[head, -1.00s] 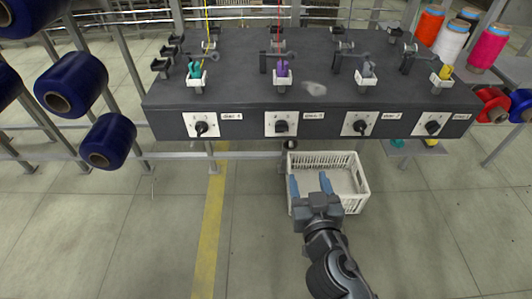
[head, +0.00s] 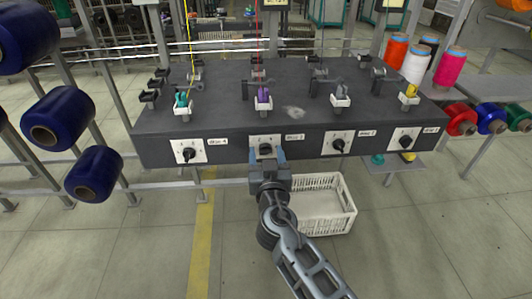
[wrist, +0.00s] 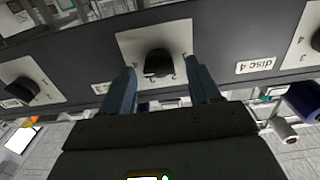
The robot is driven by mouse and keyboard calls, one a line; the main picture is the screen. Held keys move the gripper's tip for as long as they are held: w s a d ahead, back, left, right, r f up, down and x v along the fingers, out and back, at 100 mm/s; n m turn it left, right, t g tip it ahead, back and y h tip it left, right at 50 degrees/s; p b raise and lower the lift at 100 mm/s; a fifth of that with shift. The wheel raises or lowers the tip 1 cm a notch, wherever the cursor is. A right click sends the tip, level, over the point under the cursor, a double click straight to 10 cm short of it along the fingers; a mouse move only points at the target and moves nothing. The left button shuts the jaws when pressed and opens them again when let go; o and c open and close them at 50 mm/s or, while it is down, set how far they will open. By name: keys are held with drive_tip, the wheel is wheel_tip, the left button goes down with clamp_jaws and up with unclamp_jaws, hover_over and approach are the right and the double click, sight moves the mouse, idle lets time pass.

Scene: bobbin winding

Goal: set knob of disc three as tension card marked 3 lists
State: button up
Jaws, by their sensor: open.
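The knob of disc three (head: 265,149) is a black dial on a white plate, second from the left on the dark machine's front, with a "disc 3" label (head: 294,136) to its right. My gripper (head: 267,157) is open just in front of it. In the wrist view the same knob (wrist: 158,62) stands between the two blue fingertips, with clear gaps on both sides. Whether the fingertips reach past its front is unclear. Its pointer setting is not legible. Pale cards (head: 275,3) at the top edge are cut off and unreadable.
Neighbouring knobs of disc four (head: 188,154) and disc two (head: 339,146) sit on either side. A white crate (head: 335,233) stands on the floor at lower right. Blue spools (head: 55,130) hang at the left.

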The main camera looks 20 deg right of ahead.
drive_tip(key=shift+w+d, duration=0.1)
drive_tip(key=shift+w, duration=0.1)
drive_tip(key=c, duration=1)
